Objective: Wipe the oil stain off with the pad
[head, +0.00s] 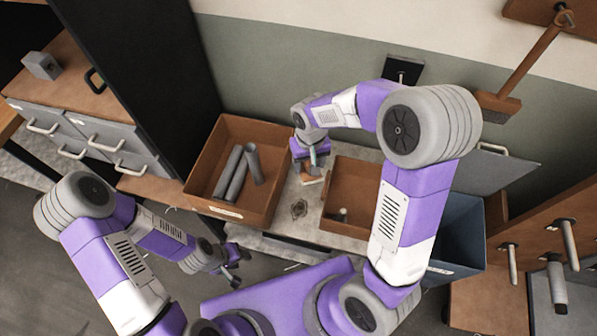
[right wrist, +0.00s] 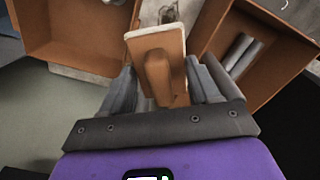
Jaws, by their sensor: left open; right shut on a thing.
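The pad is a brown block with a pale underside and a brown handle (right wrist: 157,72). It also shows in the head view (head: 309,180), just over the pale worktop between two brown bins. My right gripper (head: 312,164) is shut on the pad's handle. The oil stain (head: 299,208) is a dark grey-brown patch on the worktop, in front of the pad and apart from it in the head view. Part of the stain shows past the pad's edge in the right wrist view (right wrist: 167,13). My left gripper (head: 233,272) is open and empty, low in front of the worktop.
The left brown bin (head: 207,190) holds several grey cylinders (head: 237,172). The right brown bin (head: 342,226) holds a small grey piece. A blue bin (head: 462,225) stands further right. A brush-like tool (head: 520,75) hangs on the wall. The worktop between the brown bins is a narrow strip.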

